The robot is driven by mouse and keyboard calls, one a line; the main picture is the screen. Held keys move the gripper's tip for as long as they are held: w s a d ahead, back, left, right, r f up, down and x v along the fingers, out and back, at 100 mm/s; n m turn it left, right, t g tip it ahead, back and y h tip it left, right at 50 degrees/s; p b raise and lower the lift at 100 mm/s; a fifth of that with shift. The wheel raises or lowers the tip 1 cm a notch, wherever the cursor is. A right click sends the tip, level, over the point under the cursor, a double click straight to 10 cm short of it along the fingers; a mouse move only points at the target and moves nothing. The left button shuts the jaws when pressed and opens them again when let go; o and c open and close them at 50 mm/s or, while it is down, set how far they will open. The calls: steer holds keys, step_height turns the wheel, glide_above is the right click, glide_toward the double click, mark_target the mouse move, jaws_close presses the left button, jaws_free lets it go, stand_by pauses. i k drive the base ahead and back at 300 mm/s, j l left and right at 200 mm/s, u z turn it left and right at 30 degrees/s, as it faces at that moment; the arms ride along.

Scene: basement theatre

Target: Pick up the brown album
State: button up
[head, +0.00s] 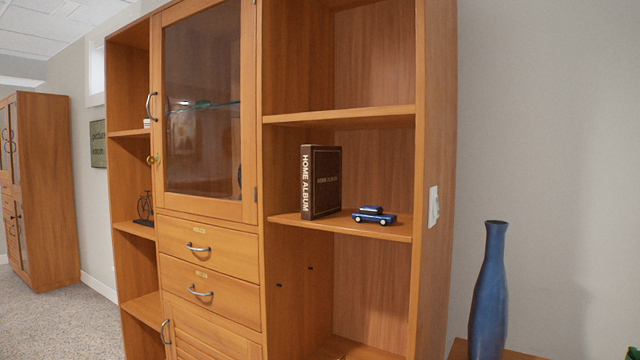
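The brown album (327,185) stands upright on a middle shelf (385,233) in the right-hand open column of a wooden cabinet. Its spine faces me at an angle and reads "HOME ALBUM" in white letters. Its front cover also shows, turned to the right. The album's back side is hidden. My gripper is not in the head view, so where it is relative to the album does not show.
A small blue toy car (374,215) sits on the same shelf, right of the album. Another shelf (340,116) is above, with free room over the album. A tall blue vase (488,290) stands right of the cabinet. A glass door (203,100) is shut on the left.

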mark_target(321, 166)
steer(key=i+z, duration=0.2)
steer(key=i, duration=0.5)
steer(key=i+z, duration=0.25)
steer(key=i, duration=0.4)
